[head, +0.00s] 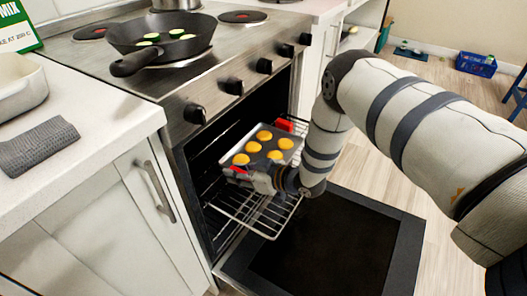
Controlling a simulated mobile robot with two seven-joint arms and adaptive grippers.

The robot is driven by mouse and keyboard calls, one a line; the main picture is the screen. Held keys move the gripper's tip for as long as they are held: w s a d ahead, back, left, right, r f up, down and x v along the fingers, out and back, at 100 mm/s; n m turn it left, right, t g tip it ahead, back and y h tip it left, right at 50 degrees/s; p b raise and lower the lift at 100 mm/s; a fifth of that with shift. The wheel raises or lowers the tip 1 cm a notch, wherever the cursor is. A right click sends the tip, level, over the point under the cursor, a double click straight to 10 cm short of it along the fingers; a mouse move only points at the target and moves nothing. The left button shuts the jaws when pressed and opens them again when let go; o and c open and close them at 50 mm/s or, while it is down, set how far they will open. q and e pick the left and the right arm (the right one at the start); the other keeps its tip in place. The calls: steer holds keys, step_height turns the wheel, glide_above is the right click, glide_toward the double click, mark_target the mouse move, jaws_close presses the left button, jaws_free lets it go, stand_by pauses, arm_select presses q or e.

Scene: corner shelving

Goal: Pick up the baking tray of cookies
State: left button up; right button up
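The baking tray (264,163) is grey with red ends and holds several round yellow cookies (264,135). It sits at the oven opening, over the pulled-out wire rack (255,210). I cannot tell whether it rests on the rack or is slightly raised. My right gripper (262,181) is at the tray's near edge, with my arm coming in from the right. Its fingers are small and partly hidden by the wrist and the tray edge, so whether they grip the tray does not show. My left gripper is not in view.
The oven door (330,245) is folded down flat in front of the oven. A black frying pan (160,35) with green slices stands on the stove above. A counter (75,105) with a grey cloth (38,147) is at left.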

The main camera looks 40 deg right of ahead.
jaws_close()
steer(key=shift+r, duration=0.15)
